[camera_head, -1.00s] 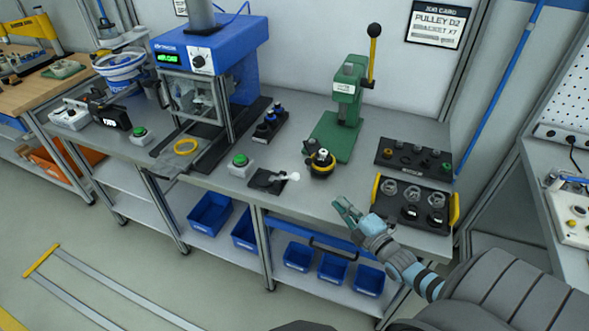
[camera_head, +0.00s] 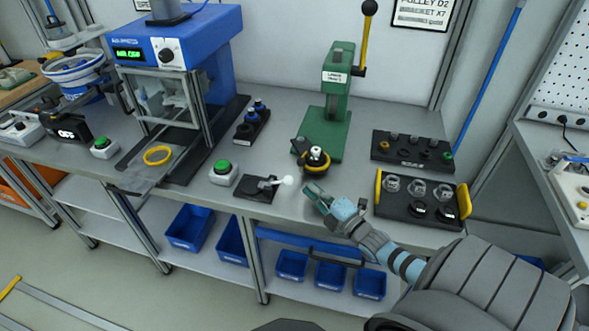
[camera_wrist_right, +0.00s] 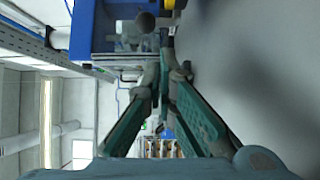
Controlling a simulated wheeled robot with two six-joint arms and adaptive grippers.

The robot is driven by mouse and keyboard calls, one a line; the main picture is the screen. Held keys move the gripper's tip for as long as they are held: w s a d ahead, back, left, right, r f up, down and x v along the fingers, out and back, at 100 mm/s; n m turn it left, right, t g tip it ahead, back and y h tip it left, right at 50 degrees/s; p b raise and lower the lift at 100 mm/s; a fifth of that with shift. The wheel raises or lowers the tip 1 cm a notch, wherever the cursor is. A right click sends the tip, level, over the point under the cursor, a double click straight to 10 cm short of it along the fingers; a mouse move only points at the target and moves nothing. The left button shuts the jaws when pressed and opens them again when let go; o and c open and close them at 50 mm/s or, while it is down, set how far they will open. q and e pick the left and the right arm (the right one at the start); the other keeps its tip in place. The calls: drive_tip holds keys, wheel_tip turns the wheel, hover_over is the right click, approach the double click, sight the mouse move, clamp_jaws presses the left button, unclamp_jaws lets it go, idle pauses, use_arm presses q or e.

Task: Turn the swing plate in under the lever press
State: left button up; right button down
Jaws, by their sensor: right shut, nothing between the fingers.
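The green lever press (camera_head: 336,125) stands on the bench with its yellow, black-knobbed lever (camera_head: 365,40) upright. The swing plate (camera_head: 318,168), dark with a yellow rim and a metal part on top, is turned out at the press's front left, not under the ram. My right gripper (camera_head: 309,189) is shut and empty, just in front of the swing plate and apart from it as far as I can see. In the right wrist view its teal fingers (camera_wrist_right: 165,68) converge near a round grey knob (camera_wrist_right: 145,22). My left gripper is out of view.
A small black toggle with a white ball (camera_head: 288,181) lies close left of my gripper. A green button box (camera_head: 223,174) and the blue press (camera_head: 190,50) stand farther left. Black part trays, one with yellow handles (camera_head: 465,201), lie right.

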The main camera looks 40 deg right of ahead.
drive_tip(key=w+b, duration=0.1)
drive_tip(key=w, duration=0.1)
drive_tip(key=w+b, duration=0.1)
drive_tip(key=w, duration=0.1)
drive_tip(key=w+b, duration=0.1)
drive_tip(key=w, duration=0.1)
drive_tip(key=shift+w+f, duration=0.3)
drive_tip(key=shift+w+d+r+b, duration=0.2)
drive_tip(key=shift+w+b, duration=0.15)
drive_tip(key=shift+w, duration=0.35)
drive_tip(key=shift+s+d, duration=0.1)
drive_tip(key=shift+s, duration=0.1)
drive_tip(key=s+d, duration=0.1)
drive_tip(key=d, duration=0.1)
drive_tip(key=s+d+p, duration=0.1)
drive_tip(key=d, duration=0.1)
drive_tip(key=s+d, duration=0.1)
drive_tip(key=d, duration=0.1)
drive_tip(key=shift+s, duration=0.4)
drive_tip(key=shift+a, duration=0.1)
